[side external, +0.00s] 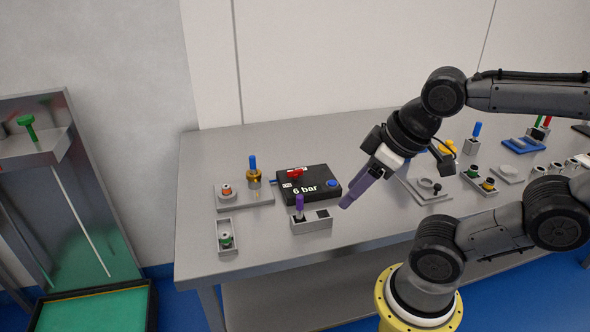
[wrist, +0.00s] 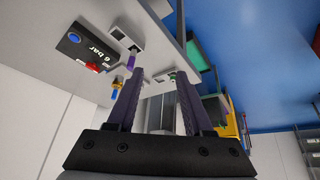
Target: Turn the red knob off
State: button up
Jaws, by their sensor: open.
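The red knob (side external: 296,173) is on the back left part of the black box (side external: 315,182) marked "6 bar". The box lies on the grey table and has a blue button (side external: 332,183) at its right end. In the wrist view the red knob (wrist: 93,69) shows small at the upper left, partly blurred, on the black box (wrist: 75,47). My gripper (side external: 345,205) has purple fingers tilted down to the left, in front of and right of the box, apart from it. In the wrist view my gripper (wrist: 160,75) has its fingers apart with nothing between them.
A grey block (side external: 313,225) with an upright purple handle (side external: 299,204) stands just in front of the box. Left of the box are a brass fitting (side external: 254,175) with a blue top and a small tray (side external: 227,246). Several fixtures stand at right.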

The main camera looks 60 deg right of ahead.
jog(key=w+d+r+n, duration=0.1)
jog(key=w+r+n, duration=0.4)
jog(key=r+n, duration=0.15)
jog(key=n+g, duration=0.2)
jog(key=g, duration=0.4)
send_over(295, 170)
notch_tip(295, 170, down, 9)
notch_tip(295, 170, down, 14)
jog(key=shift+r, duration=0.1)
grip_shut()
